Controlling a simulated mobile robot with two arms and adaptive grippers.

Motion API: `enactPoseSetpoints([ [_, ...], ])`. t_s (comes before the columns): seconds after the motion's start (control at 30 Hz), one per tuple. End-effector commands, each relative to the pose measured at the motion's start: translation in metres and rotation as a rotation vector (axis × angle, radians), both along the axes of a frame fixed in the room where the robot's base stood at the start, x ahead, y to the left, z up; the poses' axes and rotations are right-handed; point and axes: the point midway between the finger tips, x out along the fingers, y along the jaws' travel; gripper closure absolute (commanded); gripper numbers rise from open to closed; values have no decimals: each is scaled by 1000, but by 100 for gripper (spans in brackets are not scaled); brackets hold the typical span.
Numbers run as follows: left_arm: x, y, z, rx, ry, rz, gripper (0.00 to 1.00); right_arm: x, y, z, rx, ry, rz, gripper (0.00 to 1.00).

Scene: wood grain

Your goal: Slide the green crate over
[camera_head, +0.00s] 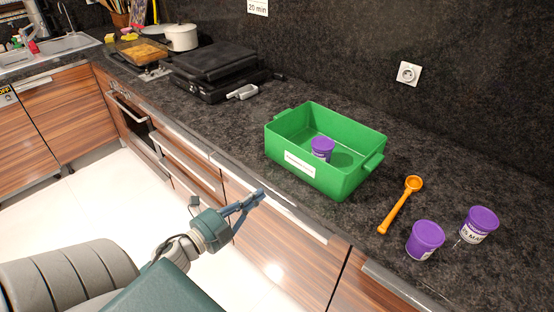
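A green crate (345,181), open at the top, stands upright on the dark counter in the middle of the view. It has a handle at each end and a white label on its front wall. One purple-lidded tub (322,146) is inside it, with its lower part hidden by the front wall. My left gripper (258,196) is in front of the counter edge, left of and nearer than the crate, apart from it. Its blue fingers come together at the tips, with nothing between them. My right gripper is out of view.
An orange scoop (399,207) lies right of the crate. Two purple-lidded tubs (425,240) (478,225) stand farther right. A black grill (215,63) stands to the left, with bare counter (235,126) between it and the crate. A wall socket (408,73) is behind.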

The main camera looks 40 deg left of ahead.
Motion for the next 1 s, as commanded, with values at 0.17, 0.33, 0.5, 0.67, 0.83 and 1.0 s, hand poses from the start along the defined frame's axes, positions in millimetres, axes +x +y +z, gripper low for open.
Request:
enactPoseSetpoints([
  [0.17,7,-6,19,46,-31,-26,100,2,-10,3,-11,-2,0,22],
  [0.33,33,-8,21,44,-31,-22,100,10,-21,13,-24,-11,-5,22],
  [0.5,70,-12,22,42,-31,-22,100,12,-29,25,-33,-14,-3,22],
  [0.67,103,-15,21,41,-30,-21,100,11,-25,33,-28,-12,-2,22],
  [0.83,127,-18,19,40,-28,-21,100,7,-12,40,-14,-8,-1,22],
  [1.0,138,-20,18,41,-27,-22,100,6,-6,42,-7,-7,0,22],
])
